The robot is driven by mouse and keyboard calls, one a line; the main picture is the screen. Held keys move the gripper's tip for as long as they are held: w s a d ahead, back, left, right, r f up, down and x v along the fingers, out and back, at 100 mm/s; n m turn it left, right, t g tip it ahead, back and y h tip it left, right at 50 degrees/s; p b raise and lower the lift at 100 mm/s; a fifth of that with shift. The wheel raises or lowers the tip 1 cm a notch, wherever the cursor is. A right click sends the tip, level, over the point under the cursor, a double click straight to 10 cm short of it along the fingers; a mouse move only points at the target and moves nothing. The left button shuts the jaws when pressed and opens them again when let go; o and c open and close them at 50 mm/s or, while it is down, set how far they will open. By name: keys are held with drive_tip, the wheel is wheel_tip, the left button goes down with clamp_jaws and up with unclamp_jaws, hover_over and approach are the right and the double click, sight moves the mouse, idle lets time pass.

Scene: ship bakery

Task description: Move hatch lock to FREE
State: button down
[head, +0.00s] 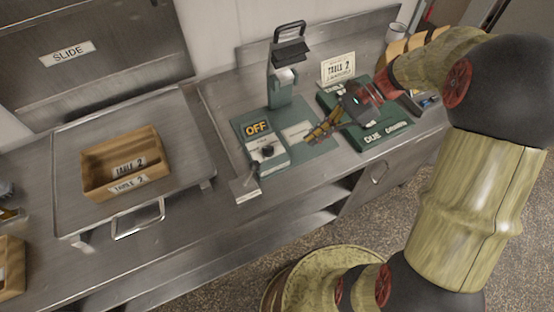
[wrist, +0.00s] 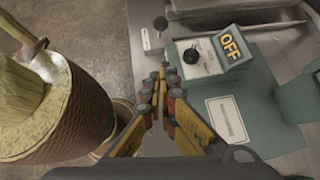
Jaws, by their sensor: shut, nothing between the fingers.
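A small pale plate with a short black-knobbed lever (head: 255,168) sits at the counter's front edge; it may be the hatch lock, but its lettering is too small to read. The lever also shows in the wrist view (wrist: 160,23), beyond my fingertips. The hatch panel (head: 110,75), with a SLIDE label, stands at the back left. My gripper (head: 308,139) is shut and empty above the green mat, to the right of the lever. In the wrist view its yellow fingers (wrist: 168,80) point toward the plate and stay apart from it.
A switch box (head: 268,152) with an OFF sign and black knob stands just behind the lever. A green ticket printer (head: 288,90) rises behind it. A wooden box (head: 93,181) sits on a metal tray (head: 75,215) at left. A green DUE box (head: 375,137) lies right.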

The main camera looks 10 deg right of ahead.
drive_tip(key=shift+a, duration=0.1)
drive_tip(key=b, duration=0.4)
approach(250, 174)
wheel_tip(250, 174, down, 3)
drive_tip(key=shift+a+f, duration=0.15)
drive_tip(key=shift+a, duration=0.1)
idle(0.3)
drive_tip(key=shift+a+r+h+p, duration=0.25)
drive_tip(key=shift+r+h+p, duration=0.15)
drive_tip(key=shift+p, duration=0.45)
